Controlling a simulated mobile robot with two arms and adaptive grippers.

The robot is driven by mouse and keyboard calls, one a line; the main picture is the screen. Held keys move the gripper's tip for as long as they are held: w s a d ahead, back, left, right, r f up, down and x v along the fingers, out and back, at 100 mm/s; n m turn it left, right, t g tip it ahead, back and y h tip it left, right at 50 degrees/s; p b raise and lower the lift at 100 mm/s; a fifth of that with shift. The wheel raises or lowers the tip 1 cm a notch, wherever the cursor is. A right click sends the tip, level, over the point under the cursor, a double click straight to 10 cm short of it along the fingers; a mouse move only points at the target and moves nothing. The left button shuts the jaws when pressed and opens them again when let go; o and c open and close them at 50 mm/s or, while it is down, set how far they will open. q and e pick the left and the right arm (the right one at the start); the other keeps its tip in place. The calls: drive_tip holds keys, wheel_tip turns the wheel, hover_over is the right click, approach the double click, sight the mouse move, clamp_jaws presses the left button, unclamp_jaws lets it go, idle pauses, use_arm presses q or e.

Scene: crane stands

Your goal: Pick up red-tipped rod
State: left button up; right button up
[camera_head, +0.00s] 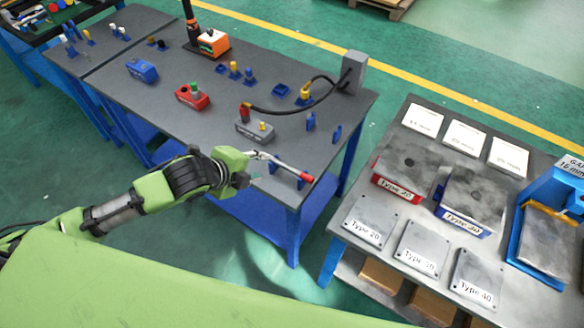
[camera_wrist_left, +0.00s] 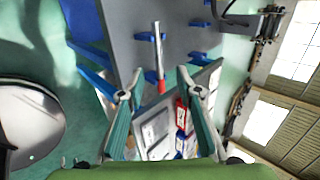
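The red-tipped rod is a thin light grey rod (camera_head: 283,163) with a red end (camera_head: 305,177). It lies near the front corner of the dark table, over small blue holders (camera_head: 272,168). My left gripper (camera_head: 246,166) is beside the rod's grey end in the head view. In the left wrist view the rod (camera_wrist_left: 157,48) runs lengthwise, its red end (camera_wrist_left: 162,86) towards the gap between my fingers. The left gripper (camera_wrist_left: 159,94) is open, with a finger on each side and nothing held. Whether a finger touches the rod is unclear. My right gripper is out of view.
The dark table (camera_head: 150,100) carries a blue box (camera_head: 142,70), a red box (camera_head: 192,96), a grey box (camera_head: 254,130) with a black cable, and more blue holders. A second table (camera_head: 345,235) at right holds labelled plates and blocks. A floor gap separates them.

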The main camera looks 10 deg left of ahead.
use_arm(q)
approach(281, 165)
drive_tip(key=w, duration=0.2)
drive_tip(key=x, duration=0.2)
drive_tip(key=p+x, duration=0.1)
drive_tip(key=x, duration=0.1)
drive_tip(key=s+f+p+x, duration=0.1)
drive_tip(key=x, duration=0.1)
drive_tip(key=shift+d, duration=0.2)
drive_tip(key=shift+w+f, duration=0.15)
drive_tip(key=shift+f, duration=0.05)
clamp_jaws()
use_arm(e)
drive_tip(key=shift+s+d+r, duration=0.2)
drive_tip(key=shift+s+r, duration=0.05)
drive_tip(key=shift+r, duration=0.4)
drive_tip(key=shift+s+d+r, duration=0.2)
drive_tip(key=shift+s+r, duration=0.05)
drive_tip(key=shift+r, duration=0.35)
